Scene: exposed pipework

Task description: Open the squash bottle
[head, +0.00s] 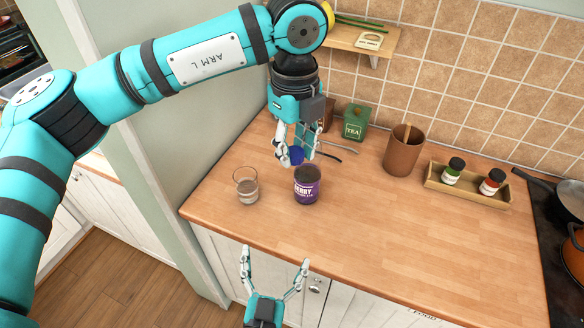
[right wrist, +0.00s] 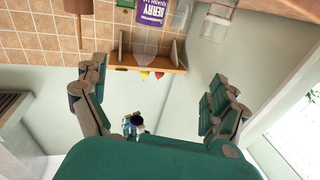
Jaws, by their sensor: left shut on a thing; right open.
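The squash bottle (head: 307,188) stands upright on the wooden worktop, with a purple label reading "BERRY" and a dark top. Its purple label also shows at the top of the right wrist view (right wrist: 151,12). My left gripper (head: 297,160) points down just above and behind the bottle. It is shut on a small blue cap (head: 297,154), partly hidden by the fingers; the cap appears apart from the bottle. My right gripper (head: 275,259) is open and empty, in front of the worktop's front edge, its fingers spread towards the bottle.
A clear glass (head: 246,188) stands left of the bottle. The front right worktop is clear.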

